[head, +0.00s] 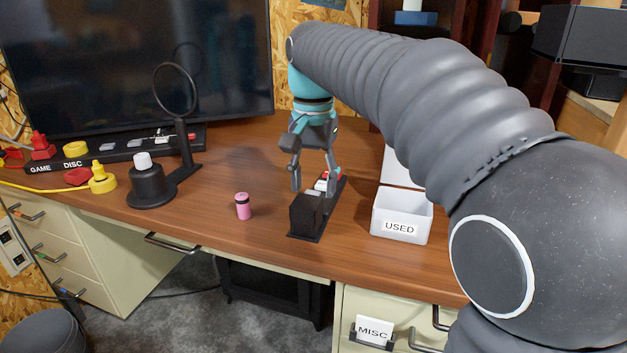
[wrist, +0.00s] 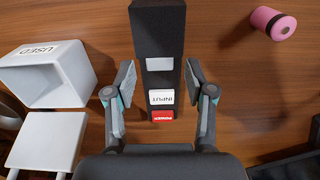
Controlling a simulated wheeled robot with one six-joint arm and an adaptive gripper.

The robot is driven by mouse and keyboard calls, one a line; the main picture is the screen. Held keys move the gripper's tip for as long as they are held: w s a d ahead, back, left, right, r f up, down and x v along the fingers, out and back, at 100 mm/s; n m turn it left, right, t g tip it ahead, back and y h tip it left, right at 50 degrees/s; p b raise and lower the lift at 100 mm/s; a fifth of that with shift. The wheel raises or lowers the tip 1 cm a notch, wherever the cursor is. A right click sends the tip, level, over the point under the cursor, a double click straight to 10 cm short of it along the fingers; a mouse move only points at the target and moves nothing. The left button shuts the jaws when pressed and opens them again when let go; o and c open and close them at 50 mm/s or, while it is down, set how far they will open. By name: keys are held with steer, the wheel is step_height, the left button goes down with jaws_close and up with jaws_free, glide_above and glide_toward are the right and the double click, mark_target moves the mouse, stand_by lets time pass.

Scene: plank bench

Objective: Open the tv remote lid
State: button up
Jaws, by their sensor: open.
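The black tv remote (head: 305,238) lies on the wooden desk. A raised black block that looks like its lid (head: 306,212) is at the near end; whether it is closed cannot be told. In the wrist view the remote (wrist: 160,92) shows a pale button, a white INPUT button (wrist: 161,98) and a red POWER button (wrist: 163,116). The lid end (wrist: 158,25) is at the top of that view. My gripper (head: 315,187) is open above the remote's button part. In the wrist view its fingers (wrist: 160,72) are on either side of the remote, apart from it and empty.
A pink cylinder (head: 243,206) stands left of the remote. A white box marked USED (head: 402,222) stands close on the right, with another white container (head: 400,165) behind it.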

mark_target(310, 194)
jaws_close()
steer(key=s+t+b, duration=0.1)
steer(key=b, duration=0.1)
steer(key=r+t+h+b, duration=0.1)
steer(key=t+b, duration=0.1)
steer(key=shift+s+a, duration=0.4)
steer(key=s+t+b, duration=0.1)
steer(key=b, duration=0.1)
steer(key=t+h+b, duration=0.1)
steer(key=t+b, duration=0.1)
steer(key=s+a+r+t+b, duration=0.1)
steer(key=b, duration=0.1)
steer(key=shift+s+t+h, duration=0.3)
steer(key=shift+s, duration=0.05)
steer(key=s+a+f+t+h+b, duration=0.1)
steer(key=s+f+t+h, duration=0.1)
steer(key=s+t, duration=0.2)
steer(key=s+a+f+t+h+b, duration=0.1)
steer(key=s+a+f+t+h, duration=0.1)
steer(key=t, duration=0.9)
steer(key=shift+s+f+h, duration=0.25)
steer(key=shift+s+h, duration=0.55)
steer(key=shift+s, duration=0.3)
